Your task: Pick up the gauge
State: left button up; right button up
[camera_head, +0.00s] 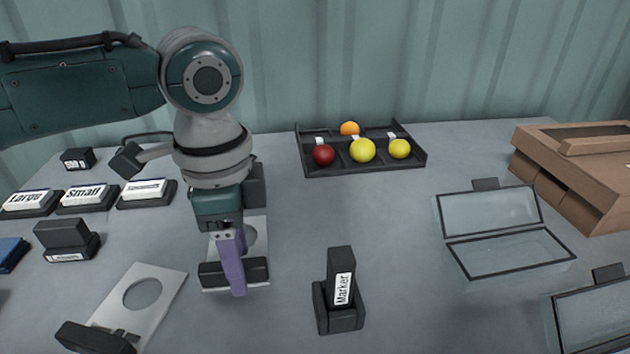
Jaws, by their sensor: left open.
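A gauge, a pale plate with a round hole (260,224) and a black handle (257,270) at its near end, lies on the table left of centre, partly hidden by my left arm. My left gripper (232,270) points down over that handle. Its purple near finger crosses in front of the handle; the other finger is hidden behind it. The gripper is open, and I cannot tell whether it touches the handle. A second plate with a hole (164,311) and a black handle lies at the front left. My right gripper is not in view.
A black holder labelled Marker (340,314) stands just right of the gripper. Clear-lidded boxes (510,254) and cardboard trays (560,206) are on the right. Label blocks (86,198) line the left.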

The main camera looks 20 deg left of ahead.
pick_arm(q)
grip_shut()
dwell(0.5)
